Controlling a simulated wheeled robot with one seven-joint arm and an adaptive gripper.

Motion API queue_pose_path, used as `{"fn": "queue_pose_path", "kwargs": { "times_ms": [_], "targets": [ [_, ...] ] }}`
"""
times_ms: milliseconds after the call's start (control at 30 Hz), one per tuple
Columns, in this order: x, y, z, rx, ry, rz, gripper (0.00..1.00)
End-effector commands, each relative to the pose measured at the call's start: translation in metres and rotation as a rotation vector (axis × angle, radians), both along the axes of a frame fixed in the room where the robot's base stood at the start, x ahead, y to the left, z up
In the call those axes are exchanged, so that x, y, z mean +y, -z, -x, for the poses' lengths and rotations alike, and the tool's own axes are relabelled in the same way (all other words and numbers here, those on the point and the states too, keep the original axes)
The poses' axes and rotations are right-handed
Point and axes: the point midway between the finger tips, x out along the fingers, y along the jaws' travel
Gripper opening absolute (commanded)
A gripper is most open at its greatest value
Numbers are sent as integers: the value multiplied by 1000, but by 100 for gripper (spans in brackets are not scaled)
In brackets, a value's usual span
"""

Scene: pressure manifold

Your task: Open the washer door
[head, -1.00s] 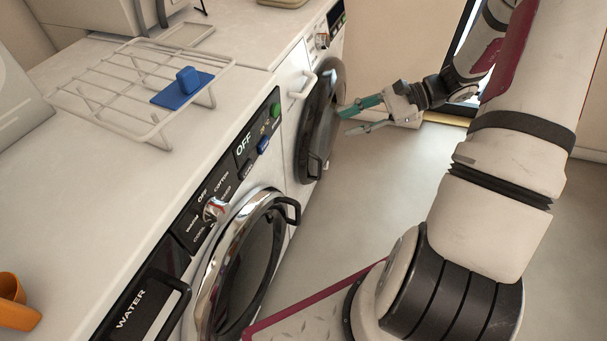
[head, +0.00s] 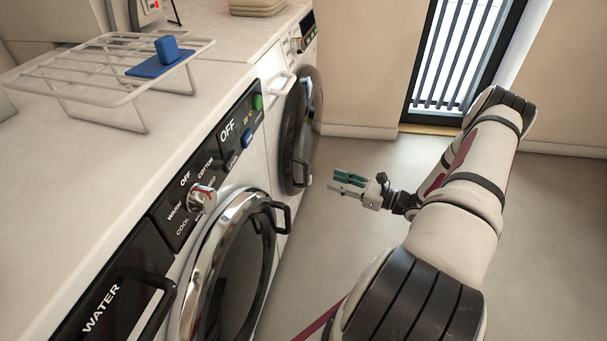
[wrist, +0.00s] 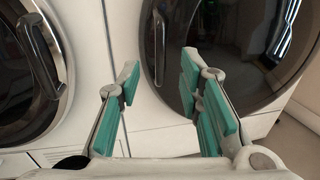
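The washer (head: 185,255) is the near white machine, with a water drawer, a dial (head: 201,198) and a round chrome-rimmed door (head: 235,275) with dark glass. The door looks shut. Its black handle (head: 277,216) is on the rim's right side; in the wrist view the handle (wrist: 38,55) shows at upper left. My gripper (head: 333,180) has teal-padded fingers, is open and empty, and hangs over the floor to the right of the machines, apart from the handle. In the wrist view my gripper (wrist: 165,85) points between the two doors, fingers well apart.
A second machine with a dark round door (head: 301,130) stands beyond the washer; its handle (wrist: 159,45) lies ahead between my fingers in the wrist view. A white rack (head: 110,70) with a blue block (head: 165,55) stands on the counter. The floor (head: 355,240) is clear.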

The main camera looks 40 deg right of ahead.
Motion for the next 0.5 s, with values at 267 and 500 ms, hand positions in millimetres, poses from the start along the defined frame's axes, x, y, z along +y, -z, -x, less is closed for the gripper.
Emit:
{"fn": "queue_pose_path", "kwargs": {
  "times_ms": [267,500],
  "targets": [
    [26,2,-49,0,-4,0,33],
    [43,2,-85,1,-4,0,33]
  ]
}}
